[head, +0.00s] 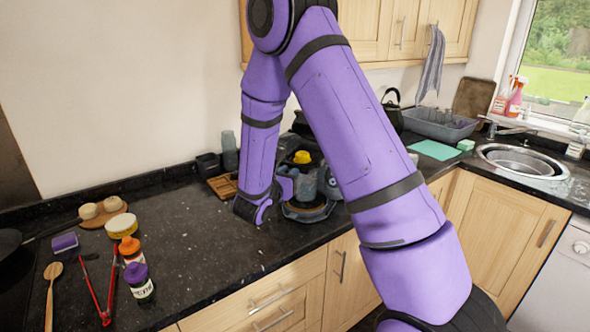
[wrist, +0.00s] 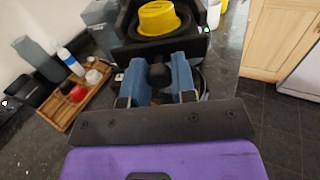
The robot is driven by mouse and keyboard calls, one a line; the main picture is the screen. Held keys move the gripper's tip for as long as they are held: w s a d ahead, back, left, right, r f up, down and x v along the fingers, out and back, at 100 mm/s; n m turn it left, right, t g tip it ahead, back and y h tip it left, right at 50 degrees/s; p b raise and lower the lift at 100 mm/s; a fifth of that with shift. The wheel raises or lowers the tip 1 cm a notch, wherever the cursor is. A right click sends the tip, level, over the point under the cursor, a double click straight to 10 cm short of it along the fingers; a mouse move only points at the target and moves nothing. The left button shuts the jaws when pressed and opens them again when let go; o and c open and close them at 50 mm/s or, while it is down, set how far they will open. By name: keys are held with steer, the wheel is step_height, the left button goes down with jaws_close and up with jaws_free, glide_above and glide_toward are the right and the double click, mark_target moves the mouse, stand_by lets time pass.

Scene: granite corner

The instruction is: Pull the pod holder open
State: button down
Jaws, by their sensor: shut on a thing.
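The pod holder (wrist: 196,42) is a black tray with a yellow pod (wrist: 158,19) sitting in it, in the upper middle of the wrist view. Its short black handle (wrist: 158,74) points towards my wrist. My gripper (wrist: 159,72) has its two blue fingers on either side of this handle and is shut on it. In the head view the yellow pod (head: 302,157) shows in the dark coffee machine (head: 306,212) on the counter. How far out the holder stands is hard to tell.
A wooden tray (wrist: 76,106) with small containers stands beside the machine. Several jars, red tongs (head: 101,300) and a wooden spoon (head: 51,290) lie on the left of the dark counter (head: 210,270). The counter front between them and the machine is clear.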

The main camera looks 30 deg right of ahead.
steer(key=v, duration=0.2)
steer(key=shift+s+a, duration=0.15)
steer(key=shift+a, duration=0.2)
steer(key=c, duration=0.9)
jaws_free()
steer(key=v, duration=1)
steer(key=shift+s+a, duration=0.2)
steer(key=shift+a, duration=0.15)
steer(key=shift+r, duration=0.1)
